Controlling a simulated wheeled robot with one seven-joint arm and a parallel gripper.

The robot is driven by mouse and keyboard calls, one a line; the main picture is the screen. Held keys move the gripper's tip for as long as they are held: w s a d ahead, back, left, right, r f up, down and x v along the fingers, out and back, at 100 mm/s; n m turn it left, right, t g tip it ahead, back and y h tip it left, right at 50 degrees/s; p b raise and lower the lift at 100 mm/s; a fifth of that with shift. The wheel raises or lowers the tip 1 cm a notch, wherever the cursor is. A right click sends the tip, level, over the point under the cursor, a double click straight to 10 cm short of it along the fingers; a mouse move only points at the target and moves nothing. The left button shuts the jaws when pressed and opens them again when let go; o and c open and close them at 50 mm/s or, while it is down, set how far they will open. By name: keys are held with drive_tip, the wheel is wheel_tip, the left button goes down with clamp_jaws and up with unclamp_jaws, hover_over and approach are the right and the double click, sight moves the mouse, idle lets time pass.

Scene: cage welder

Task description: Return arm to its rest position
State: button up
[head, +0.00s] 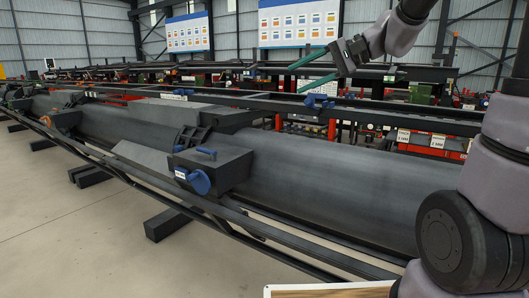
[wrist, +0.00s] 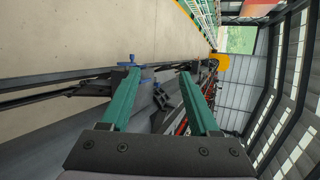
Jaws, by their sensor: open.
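My gripper (head: 304,72) is at the upper right in the head view, raised above the long machine. Its two green fingers point left and stand apart with nothing between them. In the wrist view the same gripper (wrist: 156,85) shows both green fingers spread on a dark mount. My arm comes down from the top right and also fills the right side of the head view. The fingers touch nothing that I can see.
A long grey cylinder (head: 330,180) runs across the head view. A dark box with a blue knob (head: 199,182) sits on its near side. Black rails (head: 290,240) edge the machine. Clear concrete floor (head: 70,240) lies at the front left. Boards (head: 299,23) hang behind.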

drive_tip(key=s+d+f+t+h, duration=0.3)
drive_tip(key=s+d+h, duration=0.7)
drive_tip(key=s+d, duration=0.4)
drive_tip(key=shift+s+d+f+n+t, duration=0.3)
drive_tip(key=shift+s+f+n, duration=0.1)
drive_tip(key=shift+f, duration=0.05)
